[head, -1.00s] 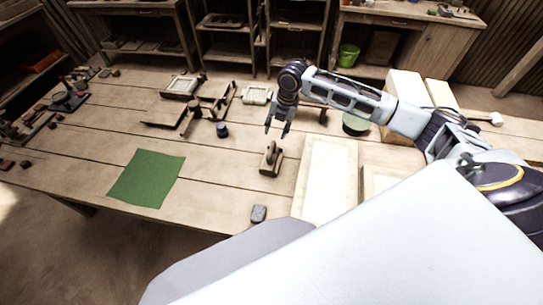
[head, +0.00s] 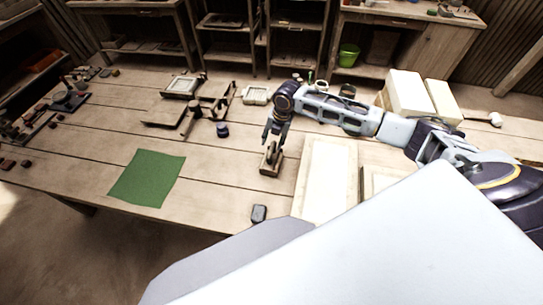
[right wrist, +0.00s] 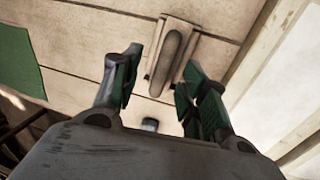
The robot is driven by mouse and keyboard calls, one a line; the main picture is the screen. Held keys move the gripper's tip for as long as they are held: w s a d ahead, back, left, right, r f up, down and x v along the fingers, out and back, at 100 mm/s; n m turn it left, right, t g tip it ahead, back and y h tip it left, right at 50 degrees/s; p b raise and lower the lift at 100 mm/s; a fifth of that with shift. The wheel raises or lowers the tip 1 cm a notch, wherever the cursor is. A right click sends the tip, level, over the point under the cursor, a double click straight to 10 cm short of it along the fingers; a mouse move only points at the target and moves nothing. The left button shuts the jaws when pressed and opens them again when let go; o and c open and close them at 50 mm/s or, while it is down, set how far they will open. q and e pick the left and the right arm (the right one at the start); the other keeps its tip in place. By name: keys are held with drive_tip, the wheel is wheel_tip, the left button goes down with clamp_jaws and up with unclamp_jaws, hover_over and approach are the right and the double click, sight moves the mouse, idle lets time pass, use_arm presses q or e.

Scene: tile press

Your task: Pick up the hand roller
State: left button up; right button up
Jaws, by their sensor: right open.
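The hand roller (head: 269,167) appears to be the small wooden piece with a light base and a darker, rounded upper part, on the table left of a pale framed panel. In the right wrist view the hand roller (right wrist: 172,57) shows a long rounded bar over a flat base. My right gripper (head: 274,142) is open and empty, pointing down right above it. In the right wrist view the fingertips (right wrist: 160,72) stand apart, with the roller beyond and between them. Contact cannot be told. My left gripper is not in view.
A green mat (head: 147,177) lies left on the table. Pale framed panels (head: 327,180) lie close on the right. Bare planks lie between mat and roller.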

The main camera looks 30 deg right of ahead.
sight(272, 148)
drive_tip(key=shift+s+a+f+p, duration=0.15)
drive_tip(key=shift+a+f+p, duration=0.05)
drive_tip(key=shift+f, duration=0.9)
drive_tip(key=shift+s+a+f+p, duration=0.1)
drive_tip(key=shift+a+f+p, duration=0.1)
drive_tip(key=shift+f, duration=0.85)
drive_tip(key=shift+w+f, duration=0.1)
drive_tip(key=shift+f, duration=0.35)
clamp_jaws()
